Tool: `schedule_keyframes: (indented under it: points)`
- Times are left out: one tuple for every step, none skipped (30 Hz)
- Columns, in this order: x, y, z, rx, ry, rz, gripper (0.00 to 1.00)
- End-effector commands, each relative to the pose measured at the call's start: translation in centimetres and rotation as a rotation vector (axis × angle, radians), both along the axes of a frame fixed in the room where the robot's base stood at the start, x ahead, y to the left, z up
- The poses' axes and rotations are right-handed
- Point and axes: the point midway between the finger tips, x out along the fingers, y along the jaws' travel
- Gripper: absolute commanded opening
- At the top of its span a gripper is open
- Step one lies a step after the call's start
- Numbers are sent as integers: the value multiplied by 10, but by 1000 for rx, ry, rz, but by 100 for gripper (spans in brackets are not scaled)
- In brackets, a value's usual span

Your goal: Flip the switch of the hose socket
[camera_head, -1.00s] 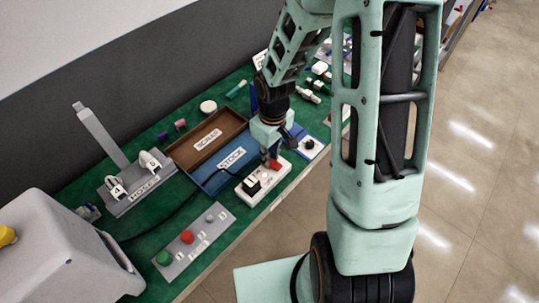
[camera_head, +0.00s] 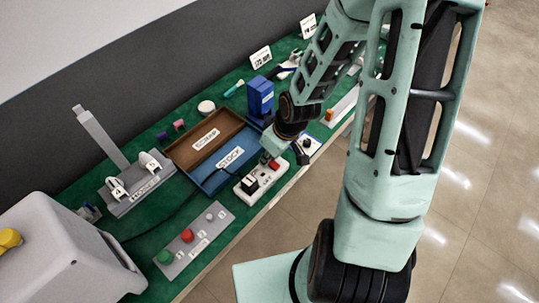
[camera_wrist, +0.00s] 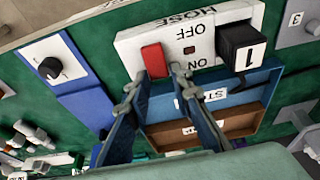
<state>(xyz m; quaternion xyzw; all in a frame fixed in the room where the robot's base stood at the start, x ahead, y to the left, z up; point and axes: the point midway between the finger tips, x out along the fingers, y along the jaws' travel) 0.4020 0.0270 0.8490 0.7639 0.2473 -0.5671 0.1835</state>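The white hose socket (camera_head: 249,189) lies at the front edge of the green bench. It carries a red switch (camera_head: 274,165) at its right end and a black plug (camera_head: 249,184). In the wrist view the red switch (camera_wrist: 154,60) sits beside the printed OFF and ON, and the plug (camera_wrist: 241,46) shows a 1. My gripper (camera_wrist: 160,73) is over the socket with its two fingertips a small gap apart, empty, close to the red switch. I cannot tell whether a fingertip touches it.
The blue STOCK tray (camera_head: 210,190) and a brown tray (camera_head: 177,152) lie behind the socket. A knob box (camera_head: 309,146) is to its right, a button panel (camera_head: 195,240) to its left. A blue block (camera_head: 260,95) stands behind my gripper.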

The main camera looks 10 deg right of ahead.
Motion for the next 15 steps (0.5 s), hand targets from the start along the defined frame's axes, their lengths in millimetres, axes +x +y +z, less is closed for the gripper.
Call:
schedule_keyframes:
  points:
    - [0, 0, 0, 0, 0, 0, 28]
    - [0, 0, 0, 0, 0, 0, 31]
    - [0, 0, 0, 0, 0, 0, 35]
    - [0, 0, 0, 0, 0, 0, 35]
    - [0, 0, 0, 0, 0, 0, 35]
    - [0, 0, 0, 0, 0, 0, 35]
    - [0, 0, 0, 0, 0, 0, 35]
    - [0, 0, 0, 0, 0, 0, 35]
    - [0, 0, 0, 0, 0, 0, 35]
    - [0, 0, 0, 0, 0, 0, 35]
    - [0, 0, 0, 0, 0, 0, 35]
    - [0, 0, 1, 0, 0, -1, 35]
    - [0, 0, 2, 1, -1, -1, 35]
    - [0, 0, 3, 0, -1, -1, 35]
    - [0, -1, 5, 1, -2, -1, 35]
